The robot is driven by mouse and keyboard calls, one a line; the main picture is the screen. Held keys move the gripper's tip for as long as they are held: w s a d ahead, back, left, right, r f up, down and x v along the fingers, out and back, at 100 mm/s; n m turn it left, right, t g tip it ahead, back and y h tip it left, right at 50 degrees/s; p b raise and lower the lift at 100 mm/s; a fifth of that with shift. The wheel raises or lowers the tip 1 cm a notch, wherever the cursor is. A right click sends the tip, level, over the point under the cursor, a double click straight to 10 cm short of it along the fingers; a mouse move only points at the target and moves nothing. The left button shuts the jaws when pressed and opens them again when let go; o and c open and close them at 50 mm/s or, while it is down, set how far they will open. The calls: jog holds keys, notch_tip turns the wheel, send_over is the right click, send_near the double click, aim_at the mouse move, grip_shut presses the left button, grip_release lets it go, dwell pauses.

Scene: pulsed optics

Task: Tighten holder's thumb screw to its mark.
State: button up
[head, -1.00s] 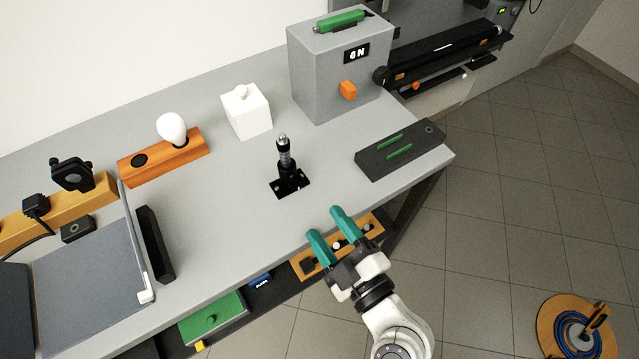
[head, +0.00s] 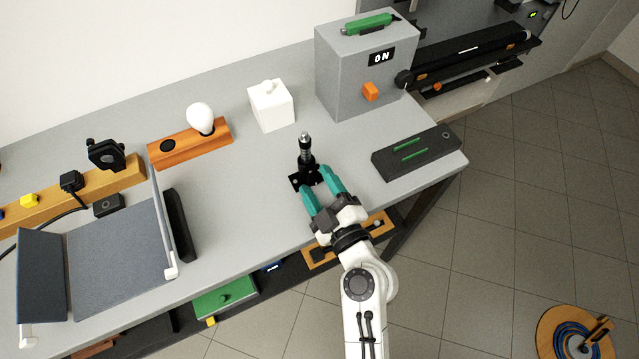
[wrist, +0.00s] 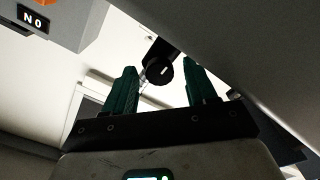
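The post holder (head: 305,158) stands upright near the front edge of the bench, with a black foot and a silver post on top. My gripper (head: 317,179) is open, low and just in front of the holder, its teal fingers pointing at it. In the wrist view a round black knob with a pale line (wrist: 160,71), seemingly the thumb screw, lies between and beyond the open fingers (wrist: 160,85). I see no contact. In the head view the thumb screw cannot be made out.
The grey box reading "ON" (head: 340,75) stands behind to the right. A dark plate with green strips (head: 385,165) lies right of the holder. An open laptop-like panel (head: 110,255) is left.

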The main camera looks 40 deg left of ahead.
jog(key=c, duration=1)
jog(key=shift+f+m+b, duration=0.1)
jog(key=shift+m+b, duration=0.25)
jog(key=shift+m, duration=0.05)
jog(key=m+b, duration=0.2)
jog(key=m, duration=0.1)
jog(key=m+b, duration=0.1)
jog(key=m, duration=0.3)
jog(key=shift+b, duration=0.3)
jog(key=m, duration=0.9)
jog(key=shift+m, duration=0.4)
